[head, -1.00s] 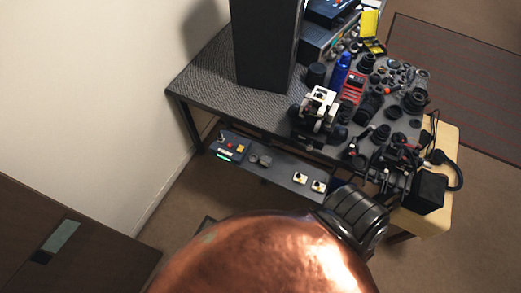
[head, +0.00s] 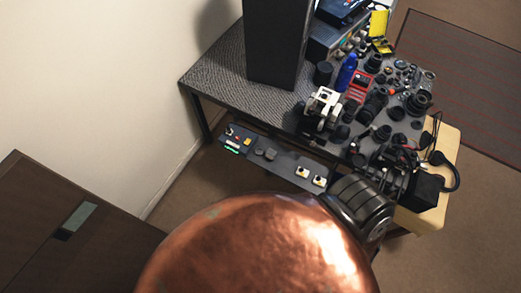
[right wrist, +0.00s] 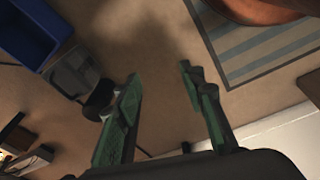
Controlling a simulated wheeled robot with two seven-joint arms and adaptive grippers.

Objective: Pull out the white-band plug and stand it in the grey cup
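In the head view a narrow shelf (head: 284,162) under the table's front edge carries small parts. Two small white pieces with dark centres (head: 303,172) (head: 319,181) sit on its right part, and two dark grey round pieces (head: 265,153) sit near its middle. I cannot tell which, if any, is the white-band plug or the grey cup. My right gripper (right wrist: 160,88) shows in the right wrist view with its green fingers wide apart and nothing between them, above bare floor. My left gripper is not in view.
The dark table (head: 215,77) is crowded at its right with lenses, a blue bottle (head: 346,72) and a red case (head: 361,83). A tall black block (head: 274,42) stands on it. A blue bin (right wrist: 28,30) is in the right wrist view.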

